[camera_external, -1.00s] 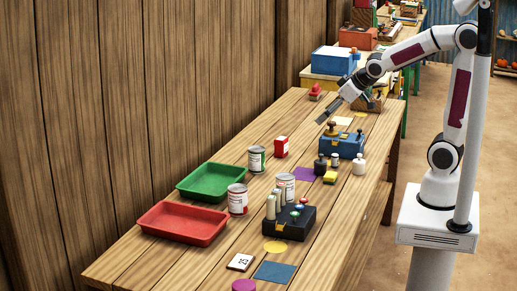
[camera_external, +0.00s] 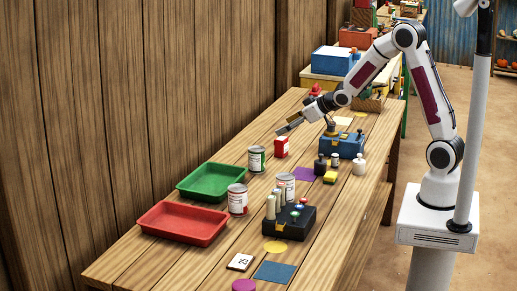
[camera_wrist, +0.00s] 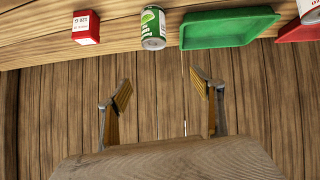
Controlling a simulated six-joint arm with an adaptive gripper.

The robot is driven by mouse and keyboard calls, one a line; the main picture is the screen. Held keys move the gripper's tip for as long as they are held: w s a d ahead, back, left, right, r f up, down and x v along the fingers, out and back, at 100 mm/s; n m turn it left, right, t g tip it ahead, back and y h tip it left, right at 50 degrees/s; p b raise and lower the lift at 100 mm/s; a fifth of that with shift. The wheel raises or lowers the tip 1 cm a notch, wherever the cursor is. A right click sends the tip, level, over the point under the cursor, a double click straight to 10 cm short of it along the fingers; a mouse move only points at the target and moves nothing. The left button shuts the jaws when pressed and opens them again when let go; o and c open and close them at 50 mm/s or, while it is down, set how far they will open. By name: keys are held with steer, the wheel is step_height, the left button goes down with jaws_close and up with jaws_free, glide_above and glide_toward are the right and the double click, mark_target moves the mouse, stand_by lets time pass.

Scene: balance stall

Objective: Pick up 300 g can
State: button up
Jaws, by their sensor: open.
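My gripper (camera_external: 290,126) is open and empty, above the table beyond the red box. In the wrist view, my gripper (camera_wrist: 163,88) has its fingers spread before the plank wall, with the green can (camera_wrist: 153,27) above them and apart from them.
A red box (camera_external: 281,147) stands near the green can. A green tray (camera_external: 181,188) and a red tray (camera_external: 143,222) lie along the wall side. A black block with pegs (camera_external: 290,228), a blue box (camera_external: 342,148) and small weights (camera_external: 358,166) occupy the right side.

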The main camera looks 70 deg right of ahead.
steer(key=w+d+f+t, duration=0.1)
steer(key=w+d+f, duration=0.1)
steer(key=w+f, duration=0.35)
steer(key=t+y, duration=0.1)
steer(key=y, duration=0.1)
glide_toward(257, 161)
steer(key=w+d, duration=0.1)
steer(key=w+d+f, duration=0.1)
steer(key=w+d, duration=0.1)
steer(key=shift+d+f, duration=0.1)
steer(key=shift+f, duration=0.25)
steer(key=shift+f+t, duration=0.4)
steer(key=shift+f, duration=0.15)
steer(key=shift+w, duration=0.2)
steer(key=shift+x, duration=1.15)
steer(key=shift+w, duration=0.1)
steer(key=shift+x, duration=2.5)
